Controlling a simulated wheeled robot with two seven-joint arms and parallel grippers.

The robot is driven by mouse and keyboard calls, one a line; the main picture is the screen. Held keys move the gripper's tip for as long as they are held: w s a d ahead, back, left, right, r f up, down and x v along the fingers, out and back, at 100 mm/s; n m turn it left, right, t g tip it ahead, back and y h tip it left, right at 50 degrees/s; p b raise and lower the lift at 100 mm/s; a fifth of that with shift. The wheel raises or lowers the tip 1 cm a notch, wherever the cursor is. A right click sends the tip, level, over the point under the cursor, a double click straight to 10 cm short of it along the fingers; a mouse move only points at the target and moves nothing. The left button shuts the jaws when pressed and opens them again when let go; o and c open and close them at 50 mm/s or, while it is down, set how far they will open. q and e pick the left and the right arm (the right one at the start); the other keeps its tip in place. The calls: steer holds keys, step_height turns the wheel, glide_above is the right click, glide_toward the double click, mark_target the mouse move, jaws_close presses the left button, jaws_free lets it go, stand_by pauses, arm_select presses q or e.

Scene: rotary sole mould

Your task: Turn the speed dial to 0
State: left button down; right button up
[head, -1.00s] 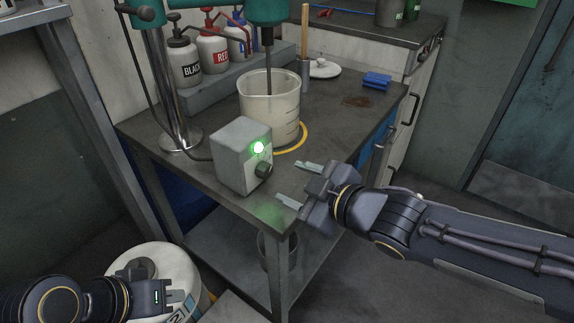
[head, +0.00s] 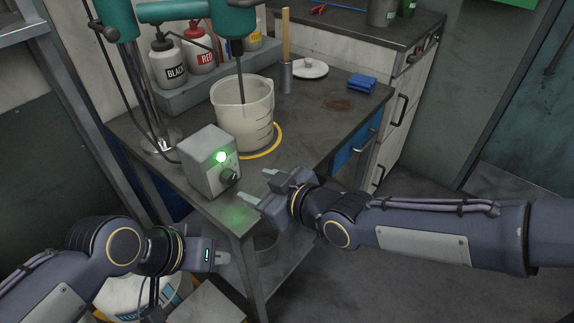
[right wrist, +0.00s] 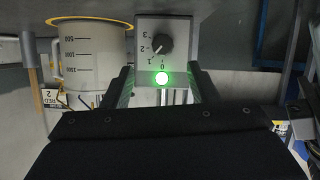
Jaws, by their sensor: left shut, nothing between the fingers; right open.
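The grey control box (head: 208,160) stands near the table's front edge, its green lamp (head: 221,157) lit. Its dark speed dial (head: 229,177) sits on the front face below the lamp. The right wrist view shows the dial (right wrist: 162,45) upside down, with marks 0 to 3; its pointer appears near 1, though small to read. My right gripper (head: 259,186) is open and empty, just in front of the dial without touching it. Its fingers (right wrist: 163,90) frame the lamp in the right wrist view. My left gripper (head: 221,257) is shut and empty, low in front of the table.
A translucent beaker (head: 240,115) with a stirrer shaft stands behind the box on the metal table (head: 300,120). Labelled bottles (head: 170,62) stand on a raised shelf behind. A blue item (head: 362,82) lies at the back right. A white bucket (head: 140,295) is below my left arm.

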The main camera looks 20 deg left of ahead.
mark_target(232, 179)
steer(key=shift+a+f, duration=0.2)
steer(key=shift+a, duration=0.1)
steer(key=x, duration=0.7)
steer(key=shift+a+f, duration=0.1)
steer(key=shift+a, duration=0.1)
arm_select(q)
steer(key=shift+d+r, duration=0.15)
steer(key=shift+r, duration=0.1)
